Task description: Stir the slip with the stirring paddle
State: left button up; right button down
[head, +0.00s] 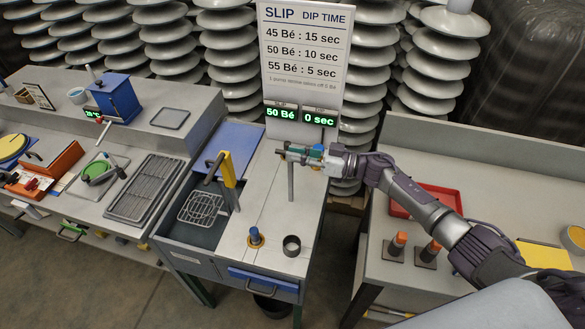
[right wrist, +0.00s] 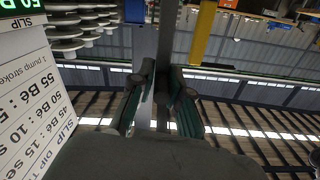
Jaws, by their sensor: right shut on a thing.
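My right gripper (head: 295,153) reaches in from the right over the worktop and is shut on the stirring paddle (head: 291,184). The paddle's grey shaft hangs roughly upright below the fingers, above or on the worktop; I cannot tell whether its lower end touches. In the right wrist view the shaft (right wrist: 166,40) runs between the fingers (right wrist: 159,88). The slip tank (head: 180,232) is left of the paddle, with a wire basket (head: 200,208) in its opening. The slip's surface is dark and partly hidden by the basket. My left gripper is out of view.
A yellow upright (head: 229,170) with a dark handle stands at the tank's right edge, between tank and paddle. A blue panel (head: 240,138) lies behind. A blue-topped peg (head: 255,238) and a dark ring (head: 291,246) stand in front. The sign (head: 305,60) rises behind the gripper.

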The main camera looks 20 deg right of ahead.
jog(key=w+d+f+m+b, duration=0.1)
jog(key=w+d+m+b, duration=0.3)
jog(key=w, duration=0.3)
jog(key=shift+f+m+b, duration=0.3)
jog(key=shift+b, duration=0.5)
jog(key=c, duration=1.2)
grip_release()
jog(key=shift+d, duration=0.15)
jog(key=v, duration=1.2)
jog(key=shift+f, duration=0.1)
